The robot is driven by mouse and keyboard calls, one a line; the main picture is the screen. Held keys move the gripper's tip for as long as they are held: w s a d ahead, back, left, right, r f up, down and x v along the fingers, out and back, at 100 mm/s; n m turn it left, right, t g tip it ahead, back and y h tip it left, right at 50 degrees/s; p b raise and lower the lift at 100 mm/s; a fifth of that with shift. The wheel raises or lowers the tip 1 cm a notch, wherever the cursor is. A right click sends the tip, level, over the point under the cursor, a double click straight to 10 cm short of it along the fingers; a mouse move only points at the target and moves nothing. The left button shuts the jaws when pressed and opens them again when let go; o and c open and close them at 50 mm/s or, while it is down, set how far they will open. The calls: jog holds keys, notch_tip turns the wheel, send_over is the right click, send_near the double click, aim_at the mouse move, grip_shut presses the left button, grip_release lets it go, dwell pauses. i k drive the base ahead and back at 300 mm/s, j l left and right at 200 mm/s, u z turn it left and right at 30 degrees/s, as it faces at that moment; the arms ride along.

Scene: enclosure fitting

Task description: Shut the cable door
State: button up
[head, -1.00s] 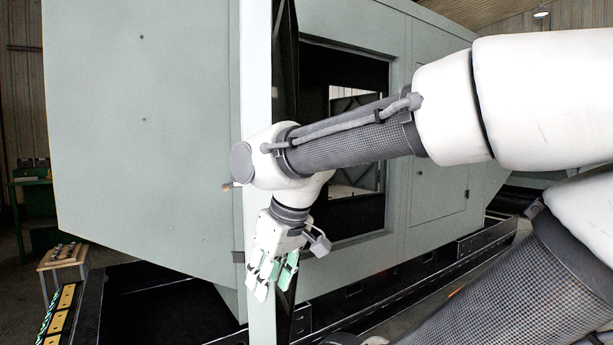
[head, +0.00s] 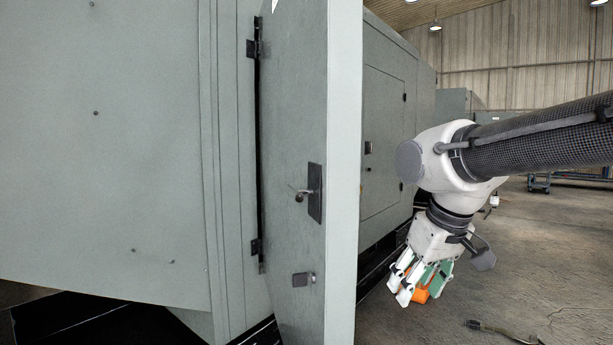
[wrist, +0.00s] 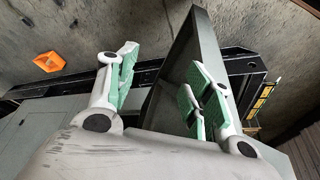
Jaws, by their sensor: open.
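The cable door (head: 295,130) is a tall grey panel standing open from the enclosure in the head view. Its hinges are on the left, and its broad edge faces me. A dark latch plate with a small handle (head: 314,193) is on its face, with a small fitting (head: 303,279) below. My gripper (head: 420,283) is open and points downward, to the right of the door edge and apart from it in the picture. In the wrist view, a grey panel, apparently the door (wrist: 193,45), shows beyond and between the open fingers (wrist: 163,85). Contact cannot be told there.
The grey enclosure wall (head: 110,150) fills the left. A smaller closed panel (head: 385,140) is on the enclosure behind the door. An orange object (wrist: 48,62) lies on the floor, partly behind my fingers in the head view. Open concrete floor (head: 540,260) extends to the right.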

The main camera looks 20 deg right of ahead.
aim_at(310, 52)
jog(key=k+j+z, duration=0.1)
jog(key=j+z, duration=0.35)
jog(key=j, duration=1.3)
jog(key=k, duration=0.05)
